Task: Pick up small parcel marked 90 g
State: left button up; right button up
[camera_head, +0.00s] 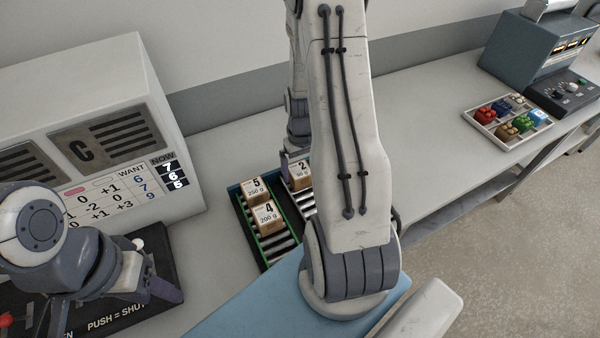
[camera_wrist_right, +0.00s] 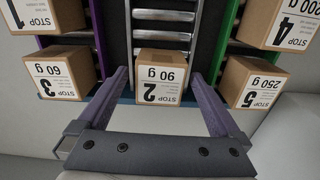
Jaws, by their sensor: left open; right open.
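The small parcel marked 2 and 90 g (camera_wrist_right: 161,83) is a brown box with a white label. In the right wrist view it sits at the near end of a roller lane, between the two fingers of my right gripper (camera_wrist_right: 158,78), which is open, with visible gaps at both sides. In the head view the parcel (camera_head: 299,178) is partly hidden by my right arm, with the right gripper (camera_head: 293,160) beside it. My left gripper (camera_head: 112,294) is open and empty over the black panel at lower left.
Parcels 5 (camera_head: 254,190) and 4 (camera_head: 267,217) stand in the green lane to the left. Parcel 3, 60 g (camera_wrist_right: 66,74), stands in the purple lane. A white cabinet marked C (camera_head: 130,75) stands at left. A tray of coloured pieces (camera_head: 482,127) lies far right; the table between is clear.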

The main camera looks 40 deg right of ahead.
jog(key=shift+f, duration=0.7)
jog(key=c, duration=1.3)
jog(key=shift+c, duration=0.2)
jog(key=shift+r, duration=0.15)
